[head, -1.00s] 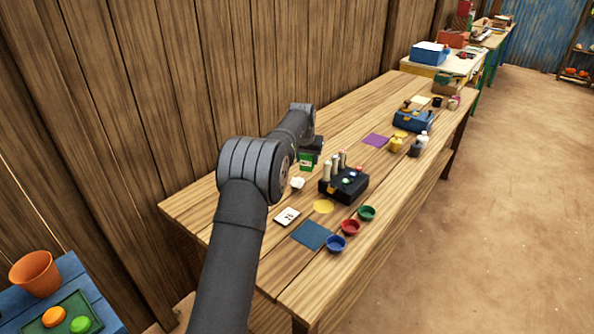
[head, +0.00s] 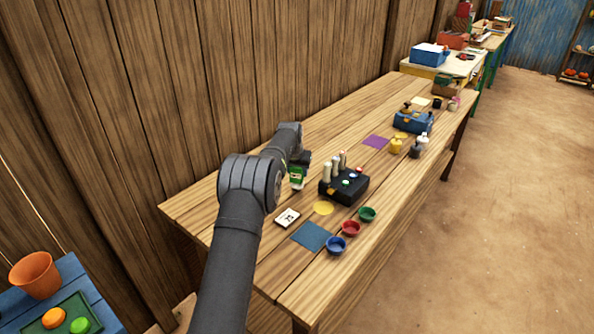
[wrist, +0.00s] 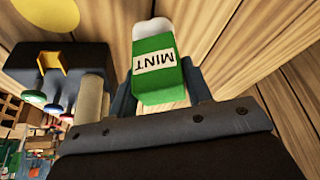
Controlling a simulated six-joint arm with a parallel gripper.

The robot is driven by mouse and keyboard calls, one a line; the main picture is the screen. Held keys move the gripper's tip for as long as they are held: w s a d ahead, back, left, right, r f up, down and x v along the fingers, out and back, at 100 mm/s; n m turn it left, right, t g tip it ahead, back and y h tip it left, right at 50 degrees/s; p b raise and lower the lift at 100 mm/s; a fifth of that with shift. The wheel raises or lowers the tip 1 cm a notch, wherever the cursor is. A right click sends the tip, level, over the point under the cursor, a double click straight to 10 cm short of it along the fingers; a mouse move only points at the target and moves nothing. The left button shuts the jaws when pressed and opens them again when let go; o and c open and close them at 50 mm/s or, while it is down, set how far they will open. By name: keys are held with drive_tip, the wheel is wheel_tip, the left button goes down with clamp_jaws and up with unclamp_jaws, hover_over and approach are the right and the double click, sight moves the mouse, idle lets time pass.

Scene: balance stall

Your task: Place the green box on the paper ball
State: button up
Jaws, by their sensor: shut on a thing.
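The green box (head: 297,178), with a white end and a white label, is between the fingers of my gripper (head: 299,160) in the head view. In the wrist view the green box (wrist: 160,85) fills the gap between both fingers, its "MINT" label upside down. My gripper is shut on it. The paper ball is not visible in either current view. The box now covers the spot where the ball showed before. I cannot tell whether the box touches the ball or the table.
A dark block with upright pegs and coloured knobs (head: 345,188) stands just right of the box; it is also in the wrist view (wrist: 70,75). A yellow disc (head: 323,208), a number card (head: 287,217), a blue mat (head: 311,236) and coloured bowls (head: 350,228) lie nearer.

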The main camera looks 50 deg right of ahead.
drive_tip(key=o, duration=1)
drive_tip(key=shift+f, duration=0.1)
drive_tip(key=v, duration=1.2)
drive_tip(key=x, duration=1.1)
drive_tip(key=shift+w+d+f, duration=0.1)
drive_tip(key=shift+d+f, duration=0.05)
drive_tip(key=shift+f, duration=0.05)
drive_tip(key=shift+d, duration=0.1)
drive_tip(key=shift+r, duration=1.35)
drive_tip(key=shift+f, duration=0.1)
